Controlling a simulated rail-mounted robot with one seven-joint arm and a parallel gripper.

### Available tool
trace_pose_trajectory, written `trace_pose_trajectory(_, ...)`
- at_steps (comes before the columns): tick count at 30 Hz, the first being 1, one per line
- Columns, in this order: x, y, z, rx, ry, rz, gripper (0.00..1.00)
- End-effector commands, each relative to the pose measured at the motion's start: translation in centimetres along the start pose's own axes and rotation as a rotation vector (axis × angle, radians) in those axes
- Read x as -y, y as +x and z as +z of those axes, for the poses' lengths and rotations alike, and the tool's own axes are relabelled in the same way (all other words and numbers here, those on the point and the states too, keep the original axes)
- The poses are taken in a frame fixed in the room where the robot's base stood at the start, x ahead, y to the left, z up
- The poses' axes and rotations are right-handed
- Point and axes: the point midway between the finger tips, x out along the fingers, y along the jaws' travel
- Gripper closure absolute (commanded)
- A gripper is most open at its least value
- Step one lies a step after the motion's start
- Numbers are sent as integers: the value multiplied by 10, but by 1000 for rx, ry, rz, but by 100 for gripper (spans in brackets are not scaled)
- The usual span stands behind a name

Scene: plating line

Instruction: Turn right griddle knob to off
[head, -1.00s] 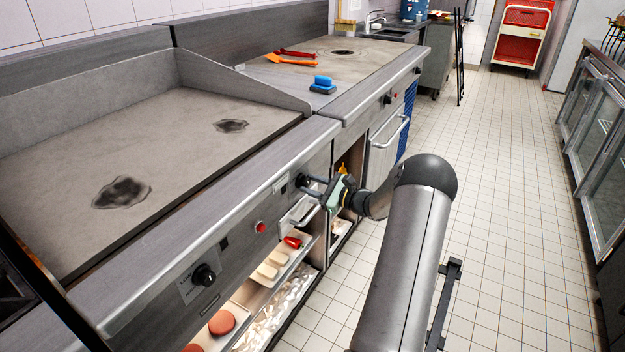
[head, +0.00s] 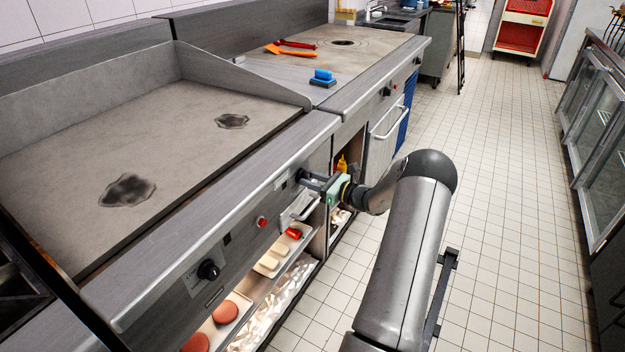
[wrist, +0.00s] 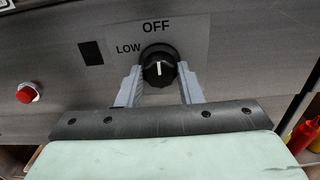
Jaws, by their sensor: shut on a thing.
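The right griddle knob (wrist: 158,72) is round and black, on the grey front panel under the griddle (head: 160,150). In the wrist view its white pointer line stands nearly straight up, towards the printed word OFF (wrist: 156,27). LOW is printed to the upper left of the knob. My gripper (wrist: 159,84) has one grey finger on each side of the knob and is shut on it. In the head view my gripper (head: 312,181) reaches the panel from the right, and its fingers mostly hide this knob.
A second black knob (head: 208,270) and a red button (head: 262,222) are on the same panel. Open shelves below hold patties (head: 225,312) and other food. A yellow bottle (head: 342,164) stands in the opening behind my gripper. The tiled floor (head: 500,200) to the right is clear.

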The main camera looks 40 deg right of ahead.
Motion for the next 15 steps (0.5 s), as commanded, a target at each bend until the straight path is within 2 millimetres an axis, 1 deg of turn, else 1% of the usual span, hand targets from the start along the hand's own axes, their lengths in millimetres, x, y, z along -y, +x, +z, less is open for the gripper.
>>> trace_pose_trajectory(8,0,0,-1,-1,2,0,90)
trace_pose_trajectory(9,0,0,-1,-1,2,0,56)
trace_pose_trajectory(10,0,0,-1,-1,2,0,48)
trace_pose_trajectory(11,0,0,-1,-1,1,0,45)
trace_pose_trajectory(15,0,0,-1,-1,0,0,45)
